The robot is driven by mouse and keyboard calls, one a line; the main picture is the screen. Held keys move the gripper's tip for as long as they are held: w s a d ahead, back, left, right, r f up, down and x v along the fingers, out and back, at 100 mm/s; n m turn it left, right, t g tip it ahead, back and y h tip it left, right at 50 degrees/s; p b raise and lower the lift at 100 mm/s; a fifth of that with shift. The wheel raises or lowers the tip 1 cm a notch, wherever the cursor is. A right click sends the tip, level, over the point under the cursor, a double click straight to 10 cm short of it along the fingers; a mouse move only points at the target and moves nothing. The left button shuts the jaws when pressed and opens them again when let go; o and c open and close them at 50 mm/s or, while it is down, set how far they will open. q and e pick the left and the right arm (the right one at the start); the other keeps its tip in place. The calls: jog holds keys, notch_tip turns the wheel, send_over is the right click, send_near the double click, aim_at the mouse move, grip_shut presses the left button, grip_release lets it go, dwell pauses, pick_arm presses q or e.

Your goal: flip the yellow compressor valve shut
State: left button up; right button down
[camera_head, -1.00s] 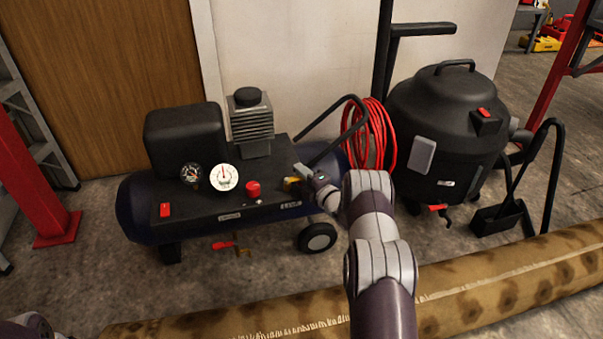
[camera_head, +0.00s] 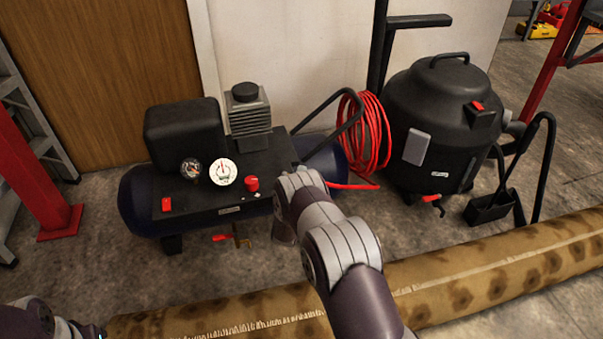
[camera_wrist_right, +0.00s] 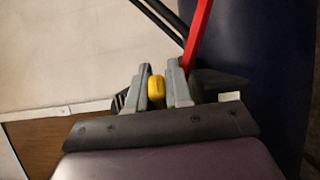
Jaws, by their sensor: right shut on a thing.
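The yellow compressor valve (camera_wrist_right: 156,91) shows in the right wrist view as a small yellow handle between the two grey fingers of my right gripper (camera_wrist_right: 157,80), which is shut on it. In the head view my right arm hides both the valve and the right gripper's fingers at the right end of the compressor. The compressor (camera_head: 190,207) is a dark blue tank with a black top, two gauges and a red knob (camera_head: 252,184). My left arm shows only at the bottom left corner, and its fingers cannot be made out.
A coiled red hose (camera_head: 368,140) hangs behind the compressor's right end. A black vacuum drum (camera_head: 440,120) stands to the right. A rolled patterned rug (camera_head: 480,278) lies across the front. A red post (camera_head: 30,180) stands at the left.

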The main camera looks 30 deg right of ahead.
jog(key=m+g+h, duration=0.1)
jog(key=a+m+g+h+b, duration=0.1)
jog(key=m+g+h+b, duration=0.1)
jog(key=g, duration=0.1)
jog(key=shift+s+a+f+m, duration=0.25)
jog(key=shift+s+m, duration=0.05)
jog(key=shift+s, duration=0.1)
jog(key=m+g+h+b, duration=0.1)
jog(key=g, duration=0.1)
jog(key=shift+s+a+m+g+h+b, duration=0.2)
jog(key=shift+a+m+g+h+b, duration=0.1)
jog(key=shift+m+h+b, duration=0.1)
jog(key=shift+s+a+r+m+g+h+b, duration=0.15)
jog(key=shift+a+m+g+h+b, duration=0.15)
jog(key=shift+m+g+b, duration=0.45)
jog(key=shift+g, duration=0.25)
jog(key=shift+r, duration=0.1)
jog(key=c, duration=1.1)
grip_release()
